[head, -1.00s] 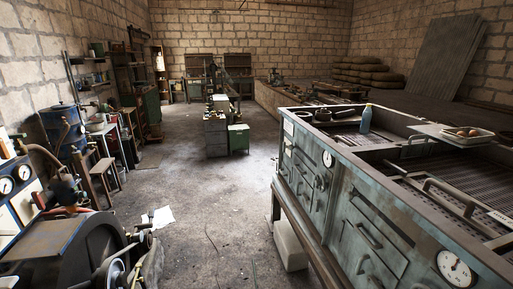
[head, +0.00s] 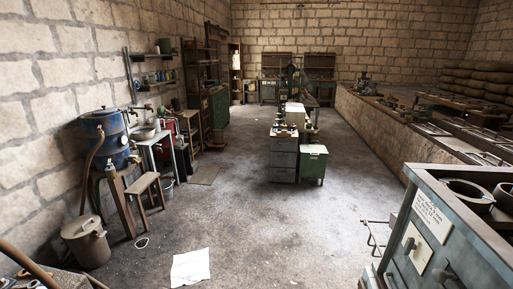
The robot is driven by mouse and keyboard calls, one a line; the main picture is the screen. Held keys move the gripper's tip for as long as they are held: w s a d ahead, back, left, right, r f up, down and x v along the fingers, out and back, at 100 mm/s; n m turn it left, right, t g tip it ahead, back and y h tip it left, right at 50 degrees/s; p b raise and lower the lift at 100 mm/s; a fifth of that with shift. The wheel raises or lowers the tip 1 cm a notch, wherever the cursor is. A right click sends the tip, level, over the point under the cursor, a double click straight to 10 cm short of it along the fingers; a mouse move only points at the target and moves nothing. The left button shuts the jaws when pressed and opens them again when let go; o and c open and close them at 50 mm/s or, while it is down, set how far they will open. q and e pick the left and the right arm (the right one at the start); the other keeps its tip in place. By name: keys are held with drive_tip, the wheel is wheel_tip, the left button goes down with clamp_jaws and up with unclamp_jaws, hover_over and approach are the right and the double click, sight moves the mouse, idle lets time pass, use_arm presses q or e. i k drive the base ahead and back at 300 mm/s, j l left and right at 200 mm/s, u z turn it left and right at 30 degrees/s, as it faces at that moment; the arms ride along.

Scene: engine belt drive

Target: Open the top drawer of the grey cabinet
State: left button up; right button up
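A small grey cabinet (head: 284,158) with stacked drawers stands in the middle of the floor, some distance ahead. Its front faces me, and its drawers look shut, though they are small at this range. Several small items sit on top of it. A green cabinet (head: 312,165) stands against its right side. Neither of my grippers shows in the head view.
A large metal bench (head: 433,232) fills the lower right. A blue tank (head: 107,138), a wooden stool (head: 146,188) and a lidded bucket (head: 86,240) line the left. White paper (head: 190,267) lies on the floor. The floor ahead (head: 235,215) is clear.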

sight(277, 143)
drive_tip(key=i+z, duration=0.1)
drive_tip(key=i, duration=2.05)
drive_tip(key=i+j+z, duration=0.15)
drive_tip(key=i, duration=0.95)
drive_tip(key=i+l+u, duration=0.35)
drive_tip(key=i, duration=0.15)
drive_tip(key=i+l+u, duration=0.7)
drive_tip(key=i+l, duration=0.2)
drive_tip(key=i+l+u, duration=0.3)
drive_tip(key=l, duration=0.45)
